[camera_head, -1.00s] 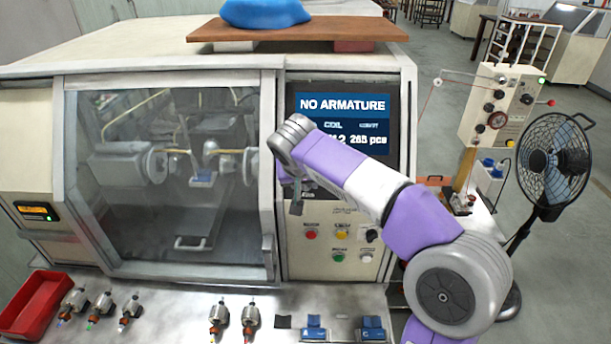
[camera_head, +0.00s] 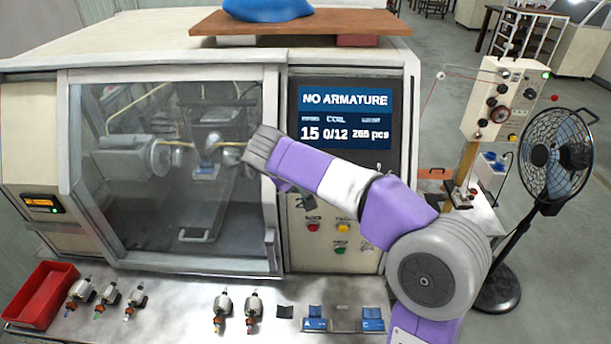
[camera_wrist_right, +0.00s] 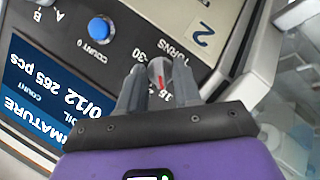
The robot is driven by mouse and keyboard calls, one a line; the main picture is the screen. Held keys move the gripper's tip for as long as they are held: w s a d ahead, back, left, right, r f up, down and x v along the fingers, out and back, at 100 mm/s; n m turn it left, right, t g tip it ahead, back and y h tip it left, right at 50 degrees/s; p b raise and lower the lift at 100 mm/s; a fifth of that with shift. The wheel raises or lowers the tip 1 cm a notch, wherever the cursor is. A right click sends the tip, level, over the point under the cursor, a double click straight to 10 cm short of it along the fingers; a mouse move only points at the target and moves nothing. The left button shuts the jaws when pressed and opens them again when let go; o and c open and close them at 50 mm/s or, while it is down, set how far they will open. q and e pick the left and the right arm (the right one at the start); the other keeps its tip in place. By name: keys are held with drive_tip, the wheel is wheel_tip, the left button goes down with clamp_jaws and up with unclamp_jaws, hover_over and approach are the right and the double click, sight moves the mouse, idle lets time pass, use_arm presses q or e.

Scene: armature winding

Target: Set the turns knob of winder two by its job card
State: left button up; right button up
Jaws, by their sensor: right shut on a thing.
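The turns knob (camera_wrist_right: 157,68), grey with a red pointer line, sits on the dark panel under the upside-down word TURNS in the right wrist view. My right gripper (camera_wrist_right: 158,82) is shut on it, one finger on each side. Scale numbers 30 and 15 show near it; the pointer lies near the 15. Winder two's screen (camera_head: 345,117) reads NO ARMATURE, 15, 0/12 and 265 pcs. I cannot make out a job card. My left gripper is not in view.
A blue COUNT 0 button (camera_wrist_right: 100,29) is near the knob. A glass door (camera_head: 180,170) covers the winding chamber. Several armatures (camera_head: 222,310) and a red bin (camera_head: 38,297) are on the front ledge. A fan (camera_head: 550,160) stands at right.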

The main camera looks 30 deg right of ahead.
idle(0.4)
drive_tip(key=o, duration=0.7)
drive_tip(key=shift+c, duration=0.2)
drive_tip(key=v, duration=0.7)
drive_tip(key=shift+a+r, duration=0.2)
drive_tip(key=shift+r, duration=0.1)
drive_tip(key=shift+s, duration=0.1)
